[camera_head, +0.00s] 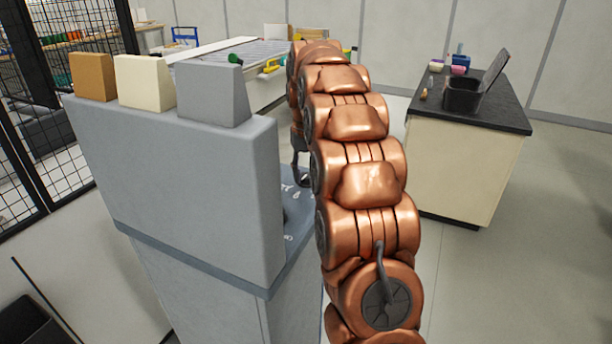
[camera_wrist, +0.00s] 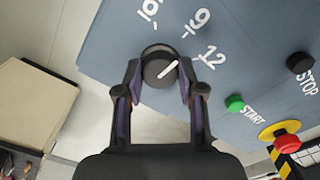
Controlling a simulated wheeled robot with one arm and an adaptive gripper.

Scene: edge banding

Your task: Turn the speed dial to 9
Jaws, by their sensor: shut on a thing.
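The speed dial (camera_wrist: 158,66) is a round black knob with a white pointer line, on a blue-grey panel (camera_wrist: 120,40) in the wrist view. My gripper (camera_wrist: 160,78) is shut on it, one finger on each side. The line points up and right, between the printed 9 (camera_wrist: 200,18) and 12 (camera_wrist: 210,55), nearer the 9 direction. In the head view my copper arm and the grey machine housing (camera_head: 190,190) hide the dial.
On the panel, right of the dial, are a green START button (camera_wrist: 235,103), a black STOP button (camera_wrist: 299,63) and a red emergency button (camera_wrist: 287,132) on yellow. A dark-topped cabinet (camera_head: 470,150) with an open black box (camera_head: 465,95) stands to the right, with floor between.

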